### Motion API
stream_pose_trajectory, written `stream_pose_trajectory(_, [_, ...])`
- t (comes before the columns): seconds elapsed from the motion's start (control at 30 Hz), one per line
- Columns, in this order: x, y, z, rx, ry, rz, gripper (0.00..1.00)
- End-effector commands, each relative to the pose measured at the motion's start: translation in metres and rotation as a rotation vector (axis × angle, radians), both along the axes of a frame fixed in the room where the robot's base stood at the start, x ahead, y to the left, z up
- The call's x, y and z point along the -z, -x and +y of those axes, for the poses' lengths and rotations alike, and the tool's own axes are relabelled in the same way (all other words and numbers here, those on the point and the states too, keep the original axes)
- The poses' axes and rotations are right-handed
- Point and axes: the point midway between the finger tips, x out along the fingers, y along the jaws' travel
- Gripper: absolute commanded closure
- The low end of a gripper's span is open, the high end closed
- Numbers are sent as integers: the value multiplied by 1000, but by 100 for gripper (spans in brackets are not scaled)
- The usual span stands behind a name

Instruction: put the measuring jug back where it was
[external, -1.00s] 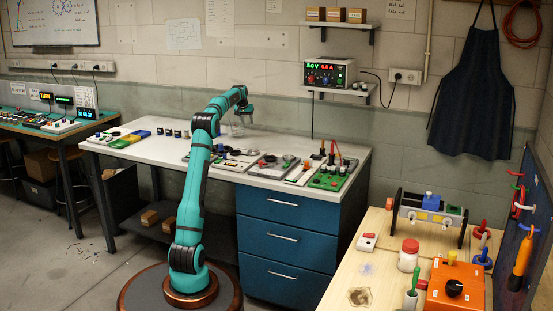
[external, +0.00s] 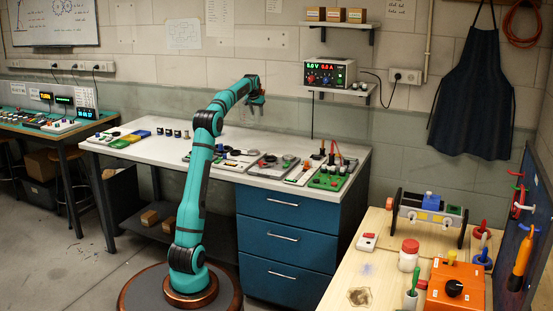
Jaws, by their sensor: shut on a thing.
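My gripper (external: 258,101) is in the external view, raised above the back part of the white workbench (external: 225,134), at the end of my teal arm. It is shut on the measuring jug (external: 248,115), a clear, see-through vessel that barely stands out against the grey wall. The jug hangs just below and to the left of the fingers, apart from the bench top. Its exact outline and tilt are too faint to tell.
Small dark pots (external: 168,133) and yellow and green trays (external: 129,140) lie on the bench's left part. Meters and a green board (external: 330,179) crowd its right part. A power supply (external: 331,73) sits on a wall shelf. The bench's middle back is clear.

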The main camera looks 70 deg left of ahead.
Motion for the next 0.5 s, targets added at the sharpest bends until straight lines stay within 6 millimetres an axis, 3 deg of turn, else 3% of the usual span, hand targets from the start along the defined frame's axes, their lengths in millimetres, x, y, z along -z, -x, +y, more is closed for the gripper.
stream_pose_trajectory(0.3, [43,0,-2,3,1,1,96])
stream_pose_trajectory(0.5, [55,0,-1,3,0,0,96])
